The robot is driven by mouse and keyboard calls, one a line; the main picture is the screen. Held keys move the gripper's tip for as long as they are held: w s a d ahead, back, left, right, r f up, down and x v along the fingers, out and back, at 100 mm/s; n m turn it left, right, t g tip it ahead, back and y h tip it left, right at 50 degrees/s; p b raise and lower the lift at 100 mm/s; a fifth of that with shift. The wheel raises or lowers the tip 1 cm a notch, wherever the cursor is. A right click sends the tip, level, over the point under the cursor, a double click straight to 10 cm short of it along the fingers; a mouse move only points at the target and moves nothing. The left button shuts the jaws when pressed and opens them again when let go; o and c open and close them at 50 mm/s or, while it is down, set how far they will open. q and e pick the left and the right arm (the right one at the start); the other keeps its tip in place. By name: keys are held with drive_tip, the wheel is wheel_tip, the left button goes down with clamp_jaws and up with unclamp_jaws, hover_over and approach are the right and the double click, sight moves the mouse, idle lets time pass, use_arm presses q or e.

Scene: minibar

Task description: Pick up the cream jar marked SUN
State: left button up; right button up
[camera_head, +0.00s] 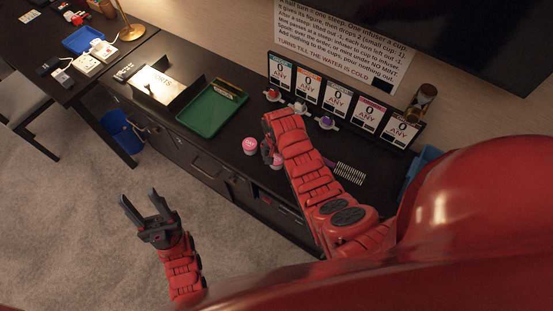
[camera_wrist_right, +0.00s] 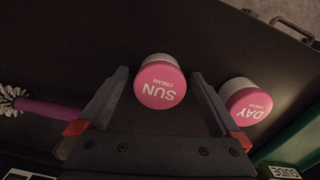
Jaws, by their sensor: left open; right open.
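The cream jar marked SUN (camera_wrist_right: 160,82) has a pink lid with white letters and a pale body. In the right wrist view it shows between the fingertips of my right gripper (camera_wrist_right: 160,76), which is open with a gap on both sides of the jar. In the head view the SUN jar (camera_head: 277,161) is partly hidden by my right gripper (camera_head: 268,143). A similar pink jar marked DAY (camera_wrist_right: 246,102) stands to its right in the wrist view; in the head view this DAY jar (camera_head: 249,145) is to its left. My left gripper (camera_head: 143,207) is open and empty above the carpet.
A green tray (camera_head: 210,111) lies on the dark counter to the left of the jars. A brush with a purple handle (camera_wrist_right: 50,112) lies on the SUN jar's other side. Several cards (camera_head: 338,97) and small infusers line the back of the counter.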

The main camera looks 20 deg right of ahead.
drive_tip(key=shift+c, duration=0.3)
drive_tip(key=c, duration=1.4)
drive_tip(key=shift+r, duration=0.1)
